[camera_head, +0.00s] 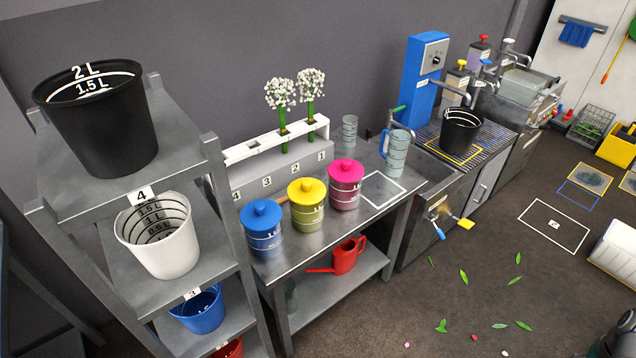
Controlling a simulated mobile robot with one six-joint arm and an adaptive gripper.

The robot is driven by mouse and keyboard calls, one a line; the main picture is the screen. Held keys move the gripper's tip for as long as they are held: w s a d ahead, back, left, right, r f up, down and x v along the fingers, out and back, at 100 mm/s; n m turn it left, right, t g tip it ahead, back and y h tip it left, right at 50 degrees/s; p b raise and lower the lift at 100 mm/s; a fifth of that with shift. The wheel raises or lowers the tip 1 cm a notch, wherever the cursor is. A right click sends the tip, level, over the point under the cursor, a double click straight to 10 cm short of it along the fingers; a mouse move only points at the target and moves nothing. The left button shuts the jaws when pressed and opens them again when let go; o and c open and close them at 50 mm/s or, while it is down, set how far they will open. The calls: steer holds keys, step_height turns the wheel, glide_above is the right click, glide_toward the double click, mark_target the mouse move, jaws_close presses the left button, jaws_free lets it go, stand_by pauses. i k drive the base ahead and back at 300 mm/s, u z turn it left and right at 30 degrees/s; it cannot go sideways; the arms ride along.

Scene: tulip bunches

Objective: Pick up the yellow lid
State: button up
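The yellow lid (307,188) is round with a knob on top. It sits on a yellow-green jar (308,214) with markings, on the metal table (333,238). The jar stands between a blue-lidded jar (263,235) on its left and a pink-lidded jar (345,187) on its right. My gripper is not visible. A dark rounded part, seemingly of my arm, shows at the lower right corner, far from the lid.
A shelf rack with black (105,125) and white (160,240) buckets stands left. A white flower rack (275,150) is behind the jars. A clear measuring jug (397,152) with a blue handle stands right. A red watering can (347,257) is below. Leaves lie on the floor.

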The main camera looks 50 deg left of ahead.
mark_target(303, 191)
steer(key=z, duration=0.05)
steer(key=i, duration=1.5)
steer(key=u, duration=2.4)
